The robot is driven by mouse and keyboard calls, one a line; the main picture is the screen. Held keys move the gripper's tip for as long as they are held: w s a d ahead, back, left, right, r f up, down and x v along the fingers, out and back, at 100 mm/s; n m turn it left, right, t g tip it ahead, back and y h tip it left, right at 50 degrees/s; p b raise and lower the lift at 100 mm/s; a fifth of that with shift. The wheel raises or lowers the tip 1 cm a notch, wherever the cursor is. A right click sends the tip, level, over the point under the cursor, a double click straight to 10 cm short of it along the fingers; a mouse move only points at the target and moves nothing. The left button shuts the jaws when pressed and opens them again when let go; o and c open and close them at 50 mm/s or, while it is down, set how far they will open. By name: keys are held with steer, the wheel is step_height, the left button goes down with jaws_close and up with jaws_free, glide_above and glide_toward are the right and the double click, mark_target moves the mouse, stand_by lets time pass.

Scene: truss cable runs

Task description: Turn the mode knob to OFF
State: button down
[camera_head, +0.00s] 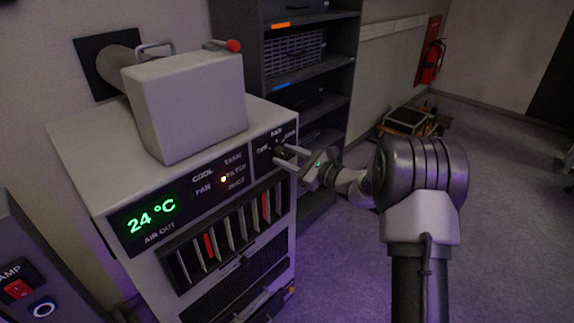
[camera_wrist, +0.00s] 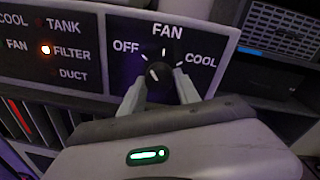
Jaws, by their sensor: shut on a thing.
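The dark mode knob (camera_wrist: 155,75) sits on the black panel, with OFF to its left, FAN above and COOL to its right. In the head view my gripper (camera_head: 289,156) reaches the panel from the right and the knob is mostly hidden behind the fingers.
The cooling unit (camera_head: 125,185) shows 24 °C, with a lit lamp beside FILTER. A grey box (camera_head: 190,105) with a red-tipped lever (camera_head: 232,46) stands on top. A dark shelf rack (camera_head: 330,60) stands close behind.

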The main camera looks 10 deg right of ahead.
steer(key=shift+f+n+b, duration=0.1)
steer(key=shift+n+b, duration=1)
steer(key=c, duration=0.9)
jaws_free()
steer(key=p+v, duration=0.1)
steer(key=v, duration=0.7)
steer(key=p+v, duration=0.2)
steer(key=v, duration=0.7)
steer(key=shift+s+d+r, duration=0.1)
steer(key=shift+s+r, duration=0.1)
